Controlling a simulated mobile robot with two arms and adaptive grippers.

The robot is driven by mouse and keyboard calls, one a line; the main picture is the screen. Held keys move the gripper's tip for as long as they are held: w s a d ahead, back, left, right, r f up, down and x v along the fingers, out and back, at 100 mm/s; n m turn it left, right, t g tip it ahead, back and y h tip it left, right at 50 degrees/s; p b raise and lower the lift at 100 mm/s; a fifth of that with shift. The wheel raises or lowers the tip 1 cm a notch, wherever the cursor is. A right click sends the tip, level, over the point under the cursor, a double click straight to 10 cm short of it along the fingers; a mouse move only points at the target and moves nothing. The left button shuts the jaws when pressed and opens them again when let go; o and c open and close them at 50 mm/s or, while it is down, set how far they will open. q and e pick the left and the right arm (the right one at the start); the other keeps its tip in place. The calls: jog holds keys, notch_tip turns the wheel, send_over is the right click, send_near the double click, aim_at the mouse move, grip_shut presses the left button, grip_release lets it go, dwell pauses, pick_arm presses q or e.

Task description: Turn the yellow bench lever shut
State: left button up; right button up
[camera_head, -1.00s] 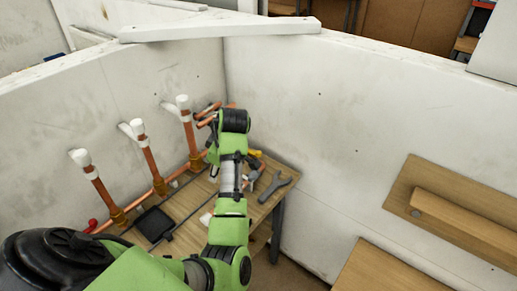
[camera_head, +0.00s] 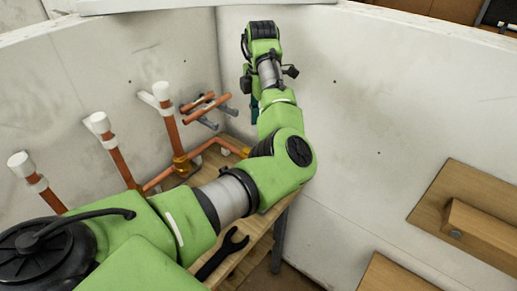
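A small piece of the yellow bench lever (camera_head: 246,152) shows at the right end of the copper pipe on the bench, just left of my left arm's elbow. The arm hides part of it, and I cannot tell how far it is turned. My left arm comes in from the lower left and reaches up across the bench. Its end is raised near the wall corner, above and apart from the lever. The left gripper (camera_head: 253,106) is mostly hidden behind the wrist, so its fingers cannot be made out. My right gripper is not in view.
Upright copper pipes with white caps (camera_head: 161,91) stand along the left wall. Short copper pipes (camera_head: 206,106) sit on wall brackets near the corner. A dark wrench (camera_head: 226,249) lies on the wooden bench (camera_head: 256,226). Wooden boards (camera_head: 475,213) are on the right wall.

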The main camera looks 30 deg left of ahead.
pick_arm(q)
notch_tip(320, 180, down, 4)
jog(key=shift+r+p, duration=0.1)
jog(key=shift+p, duration=0.3)
jog(key=shift+w+a+f, duration=0.1)
jog(key=shift+a+f, duration=0.05)
jog(key=shift+f, duration=0.45)
jog(key=shift+a+f, duration=0.1)
jog(key=shift+f, duration=0.45)
notch_tip(320, 180, down, 4)
jog(key=shift+w+a+f+p, duration=0.1)
jog(key=shift+w+a+p, duration=0.05)
jog(key=shift+p, duration=0.45)
jog(key=shift+f, duration=0.85)
jog(key=shift+c, duration=0.4)
grip_shut()
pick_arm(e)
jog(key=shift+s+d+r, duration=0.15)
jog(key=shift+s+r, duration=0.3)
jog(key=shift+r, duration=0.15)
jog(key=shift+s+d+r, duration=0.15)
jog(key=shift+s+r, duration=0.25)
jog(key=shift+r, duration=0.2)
